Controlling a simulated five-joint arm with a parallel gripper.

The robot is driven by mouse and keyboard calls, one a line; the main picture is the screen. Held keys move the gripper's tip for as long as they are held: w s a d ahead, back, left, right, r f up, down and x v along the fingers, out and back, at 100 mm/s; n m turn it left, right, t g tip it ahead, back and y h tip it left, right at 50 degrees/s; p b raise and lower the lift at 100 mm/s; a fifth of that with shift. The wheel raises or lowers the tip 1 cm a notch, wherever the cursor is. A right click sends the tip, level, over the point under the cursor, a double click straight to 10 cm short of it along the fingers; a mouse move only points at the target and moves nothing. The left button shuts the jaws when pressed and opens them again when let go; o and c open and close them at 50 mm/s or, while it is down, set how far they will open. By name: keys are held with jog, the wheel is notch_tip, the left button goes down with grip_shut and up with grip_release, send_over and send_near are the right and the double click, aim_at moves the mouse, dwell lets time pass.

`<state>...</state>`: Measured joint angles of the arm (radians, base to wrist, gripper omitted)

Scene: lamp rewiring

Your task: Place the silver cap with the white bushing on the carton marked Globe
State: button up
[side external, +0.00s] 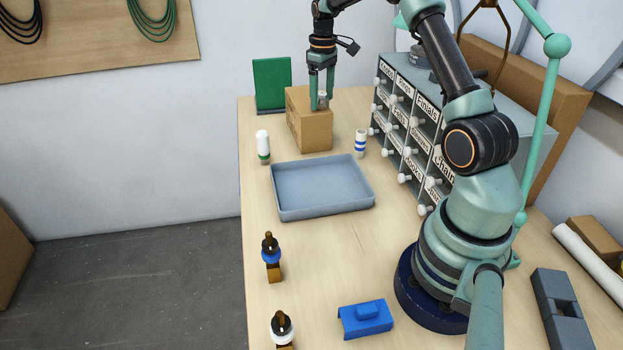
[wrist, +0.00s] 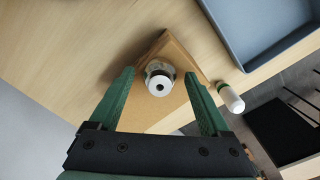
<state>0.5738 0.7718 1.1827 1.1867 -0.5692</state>
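The silver cap with the white bushing (wrist: 159,78) stands on top of the brown carton (wrist: 172,107), near one corner of it in the wrist view. In the side view the cap (side external: 323,99) shows between my fingers on the carton (side external: 309,130). Any Globe marking is too small to read. My gripper (side external: 321,104) points down over the carton, with its fingertips low, one on each side of the cap. In the wrist view the fingers are apart, with a visible gap between each finger and the cap.
A white piece with a green band (side external: 262,147) stands left of the carton, and a blue-and-white striped piece (side external: 360,144) right. The grey tray (side external: 286,214) lies in front. A labelled drawer cabinet (side external: 409,135) stands right; a green panel (side external: 272,84) is behind the carton.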

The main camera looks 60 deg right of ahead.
notch_tip(320, 180, up, 12)
jog(key=a+r+t, duration=0.1)
jog(key=a+r, duration=0.4)
jog(key=a, duration=0.3)
jog(key=s+a+f+t, duration=0.2)
jog(key=s+a, duration=0.6)
jog(key=a, duration=0.2)
jog(key=s+a+f+t, duration=0.2)
jog(key=s+a, duration=0.5)
jog(key=a, duration=0.3)
jog(key=shift+s+a+f+t, duration=0.3)
jog(key=shift+s+f, duration=0.05)
jog(key=shift+f, duration=0.05)
